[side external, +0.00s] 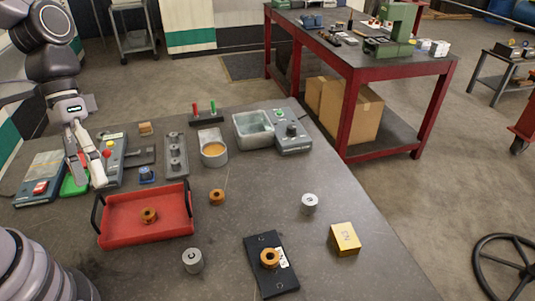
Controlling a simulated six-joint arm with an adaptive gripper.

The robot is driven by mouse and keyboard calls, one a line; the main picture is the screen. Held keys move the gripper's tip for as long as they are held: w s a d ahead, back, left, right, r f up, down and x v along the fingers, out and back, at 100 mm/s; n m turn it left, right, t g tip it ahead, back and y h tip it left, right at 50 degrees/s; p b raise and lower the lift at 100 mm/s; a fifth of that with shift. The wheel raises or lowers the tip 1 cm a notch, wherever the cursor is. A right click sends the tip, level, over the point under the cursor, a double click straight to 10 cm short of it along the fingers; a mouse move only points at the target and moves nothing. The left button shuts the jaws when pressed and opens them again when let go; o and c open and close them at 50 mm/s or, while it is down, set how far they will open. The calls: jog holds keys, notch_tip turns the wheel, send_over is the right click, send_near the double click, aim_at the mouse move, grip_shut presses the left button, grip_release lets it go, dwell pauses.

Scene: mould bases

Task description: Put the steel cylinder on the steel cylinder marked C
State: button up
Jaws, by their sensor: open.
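A steel cylinder marked C (193,261) stands on the dark table near the front, just below the red tray. Another steel cylinder (309,204) stands upright alone to the right of the table's middle; the mark on its top is too small to read surely. My gripper (86,172) is at the far left, over the devices behind the red tray, with its fingers pointing down. It is open and I see nothing between its fingers. It is far from both steel cylinders, and they are apart from each other.
A red tray (170,229) with black handles holds a copper-coloured ring (149,216). Another ring (217,197) stands beside it, and a third (269,258) on a black plate (281,286). A yellow block (344,239) stands right. A grey bin (254,132) is behind.

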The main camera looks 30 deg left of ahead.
jog(key=s+d+f+n+g+h, duration=0.1)
jog(key=s+d+f+n+g, duration=0.1)
jog(key=f, duration=0.6)
jog(key=s+d+f+n+g+h, duration=0.2)
jog(key=s+d+f+n, duration=0.2)
jog(key=f, duration=0.4)
jog(key=s+d+f+n+g+h, duration=0.1)
jog(key=s+d+f+n+g, duration=0.1)
jog(key=f, duration=0.6)
jog(key=shift+s+d+f+n+h, duration=0.1)
jog(key=shift+s+d+n+h, duration=0.15)
jog(key=shift+s+d, duration=0.5)
jog(key=shift+s+d+f+n+h, duration=0.15)
jog(key=shift+s+d+n, duration=0.2)
jog(key=shift+s+d, duration=0.35)
jog(key=x, duration=0.7)
jog(key=shift+s+d, duration=0.2)
jog(key=shift+s, duration=0.05)
jog(key=shift+r+x, duration=0.15)
jog(key=shift+x, duration=1.35)
jog(key=shift+r+x, duration=0.15)
jog(key=shift+x, duration=1.35)
jog(key=shift+d, duration=0.2)
jog(key=c, duration=1)
jog(key=shift+r, duration=0.2)
